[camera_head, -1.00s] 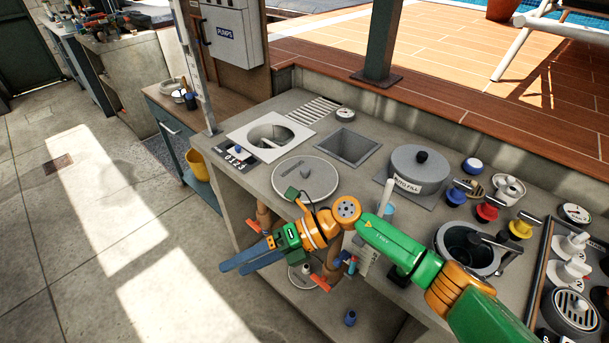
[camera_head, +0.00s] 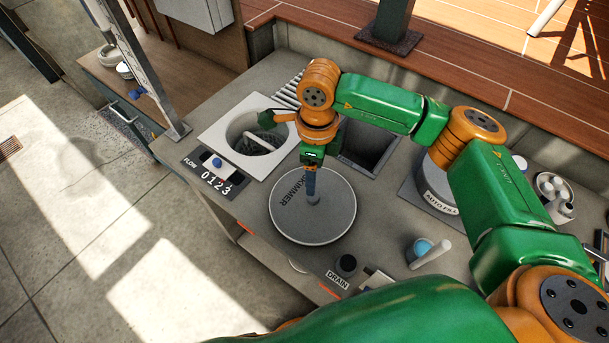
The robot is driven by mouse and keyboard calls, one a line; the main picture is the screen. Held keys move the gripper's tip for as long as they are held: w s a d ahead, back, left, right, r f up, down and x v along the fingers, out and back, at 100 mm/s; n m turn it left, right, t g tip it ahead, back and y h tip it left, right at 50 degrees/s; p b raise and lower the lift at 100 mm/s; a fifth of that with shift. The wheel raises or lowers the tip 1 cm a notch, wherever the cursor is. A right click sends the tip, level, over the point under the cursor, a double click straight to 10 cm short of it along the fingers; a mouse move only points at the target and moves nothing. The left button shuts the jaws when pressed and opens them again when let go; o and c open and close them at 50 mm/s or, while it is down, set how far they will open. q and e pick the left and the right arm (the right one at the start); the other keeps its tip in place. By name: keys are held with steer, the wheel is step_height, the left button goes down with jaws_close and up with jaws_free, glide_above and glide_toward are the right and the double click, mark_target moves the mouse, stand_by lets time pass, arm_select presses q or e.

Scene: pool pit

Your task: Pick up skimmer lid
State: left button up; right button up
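The skimmer lid (camera_head: 335,222), a round grey disc lettered SKIMMER with a dark rim, lies flat on the grey counter. A small knob stands at its middle. My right gripper (camera_head: 312,192) points straight down over the lid, its blue-grey fingers at the knob and partly covering it. The fingers show nearly edge-on, so I cannot tell whether they are shut on the knob. My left gripper is not in view. The skimmer opening (camera_head: 217,134), a white square plate with a round hole, is uncovered to the upper left, with a handle showing inside.
A FLOW panel (camera_head: 190,165) with number tiles is left of the lid. A square pit (camera_head: 372,140) and the AUTO FILL lid (camera_head: 437,185) are to the right, partly behind my arm.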

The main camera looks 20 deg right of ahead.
mark_target(314, 197)
steer(key=shift+s+a+f+p, duration=0.2)
steer(key=shift+s+f+p, duration=0.7)
steer(key=shift+p, duration=0.2)
step_height(314, 197, down, 4)
steer(key=shift+s+a+r+p, duration=0.1)
steer(key=shift+s+p, duration=0.05)
steer(key=shift+p, duration=0.25)
steer(key=shift+w+f, duration=0.2)
steer(key=shift+w, duration=0.15)
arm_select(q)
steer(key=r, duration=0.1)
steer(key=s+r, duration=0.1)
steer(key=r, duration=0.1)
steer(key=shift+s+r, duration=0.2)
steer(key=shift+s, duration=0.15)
arm_select(e)
steer(key=shift+s+r, duration=0.15)
jaws_close()
